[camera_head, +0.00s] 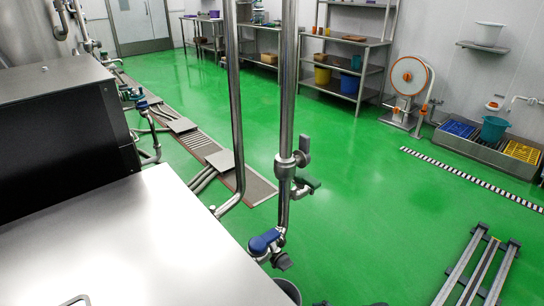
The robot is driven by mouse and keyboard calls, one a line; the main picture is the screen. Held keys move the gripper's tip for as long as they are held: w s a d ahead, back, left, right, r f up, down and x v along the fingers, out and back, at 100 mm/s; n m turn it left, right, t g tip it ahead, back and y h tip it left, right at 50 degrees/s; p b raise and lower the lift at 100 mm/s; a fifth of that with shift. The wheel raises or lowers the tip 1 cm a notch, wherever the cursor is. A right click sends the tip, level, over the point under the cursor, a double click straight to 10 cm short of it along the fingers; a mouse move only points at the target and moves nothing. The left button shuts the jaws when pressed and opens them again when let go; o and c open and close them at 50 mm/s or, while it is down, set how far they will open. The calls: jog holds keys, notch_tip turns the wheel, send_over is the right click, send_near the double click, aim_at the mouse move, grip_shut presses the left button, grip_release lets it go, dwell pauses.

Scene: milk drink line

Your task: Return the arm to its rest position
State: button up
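Neither my arm nor my gripper shows in the head view, so the arm's pose and the state of the fingers cannot be seen. No object is seen held.
A steel work surface (130,245) fills the lower left, beside a dark machine housing (60,130). Upright steel pipes (289,90) with a blue-handled valve (265,241) stand near the centre. Shelving (370,75) and a wash trough (470,150) line the back. Green floor (350,190) lies open between.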

jog(key=s+f+n+g+h, duration=0.3)
jog(key=s+n+g+h, duration=0.15)
jog(key=s, duration=0.55)
jog(key=s+f+n+g+h, duration=0.3)
jog(key=s+n, duration=0.3)
jog(key=s, duration=0.4)
jog(key=s+f+n+g+h, duration=0.3)
jog(key=s+n+g, duration=0.15)
jog(key=s, duration=0.55)
notch_tip(320, 180, up, 15)
jog(key=w+t+p, duration=0.1)
jog(key=w+p, duration=0.1)
jog(key=p, duration=1.4)
jog(key=shift+w+d+t, duration=0.15)
jog(key=shift+d+t, duration=0.1)
jog(key=shift+t, duration=0.05)
jog(key=shift+h, duration=0.25)
